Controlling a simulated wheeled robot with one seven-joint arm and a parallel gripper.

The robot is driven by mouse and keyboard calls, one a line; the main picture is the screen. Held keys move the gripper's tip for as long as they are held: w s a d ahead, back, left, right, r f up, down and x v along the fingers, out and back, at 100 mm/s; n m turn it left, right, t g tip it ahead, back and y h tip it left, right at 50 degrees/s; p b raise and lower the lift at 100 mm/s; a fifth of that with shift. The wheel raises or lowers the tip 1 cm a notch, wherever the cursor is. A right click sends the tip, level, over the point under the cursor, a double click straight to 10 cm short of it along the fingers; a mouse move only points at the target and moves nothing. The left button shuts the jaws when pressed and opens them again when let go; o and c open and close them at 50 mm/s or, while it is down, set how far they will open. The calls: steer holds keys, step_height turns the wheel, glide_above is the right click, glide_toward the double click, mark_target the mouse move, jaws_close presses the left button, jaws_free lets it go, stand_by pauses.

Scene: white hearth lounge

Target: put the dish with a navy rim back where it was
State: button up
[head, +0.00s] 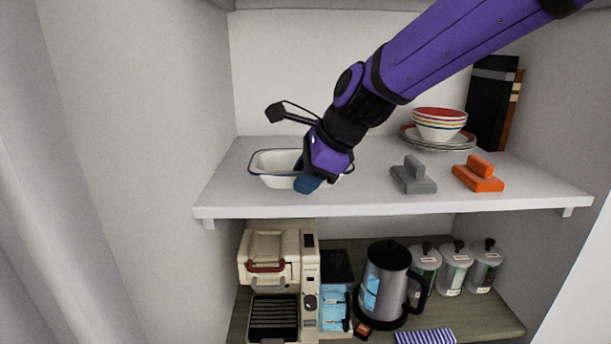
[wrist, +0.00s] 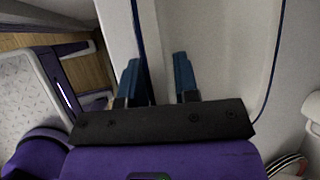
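The white dish with a navy rim (head: 272,165) sits on the left part of the white upper shelf. In the wrist view the dish (wrist: 215,50) fills the upper middle and right, its navy rim running down between the fingers. My gripper (head: 307,184) points down at the front right wall of the dish, partly covering that side. In the wrist view my gripper (wrist: 157,62) has its two blue fingers apart, one on each side of the near rim. The left finger is very close to the rim; I cannot tell whether it touches.
On the white shelf (head: 375,203), a grey block with a handle (head: 413,178) and an orange one (head: 478,175) stand right of the dish. Stacked bowls (head: 439,125) on plates are behind them. Below are a toaster-like appliance (head: 270,275), a kettle (head: 383,285) and several canisters.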

steer(key=v, duration=1.2)
steer(key=s+d+f+n+t+h, duration=0.1)
steer(key=s+d+f+n+h, duration=0.1)
steer(key=s+d+n, duration=0.6)
steer(key=s+d+f+n+h, duration=0.3)
steer(key=s+d+n, duration=0.6)
steer(key=d, duration=0.5)
steer(key=shift+s+d+f+t+h, duration=0.3)
steer(key=shift+s+f+t, duration=0.1)
steer(key=shift+s+f, duration=0.25)
